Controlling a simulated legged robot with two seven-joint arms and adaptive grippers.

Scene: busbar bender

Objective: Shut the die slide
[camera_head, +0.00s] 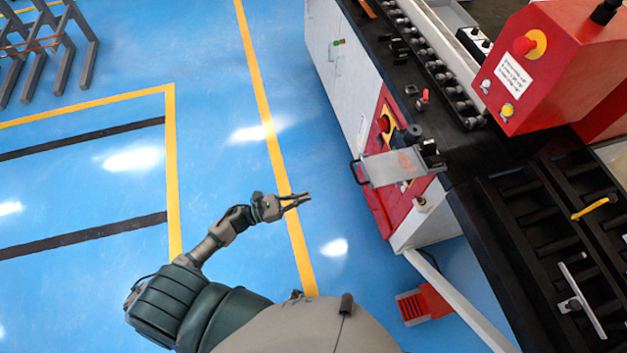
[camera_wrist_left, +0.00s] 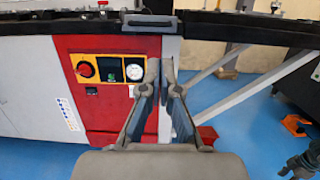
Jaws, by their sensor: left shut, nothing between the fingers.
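The die slide, a grey metal plate (camera_head: 394,167) with a dark bar handle (camera_head: 358,172) on its left end, sticks out past the machine's edge above the red control panel in the head view. In the left wrist view the handle (camera_wrist_left: 150,17) shows near the top, a little left of centre. My left gripper (camera_head: 308,198) is shut and empty, apart from the handle, to its left and nearer my body. Its fingertips (camera_wrist_left: 160,68) appear below the handle in the wrist view, in front of the panel.
The red panel (camera_wrist_left: 108,82) carries a red button and a gauge. A red control box (camera_head: 545,65) stands on the machine at upper right. A black roller table (camera_head: 520,210) adjoins at right. A red foot pedal (camera_head: 424,303) lies below.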

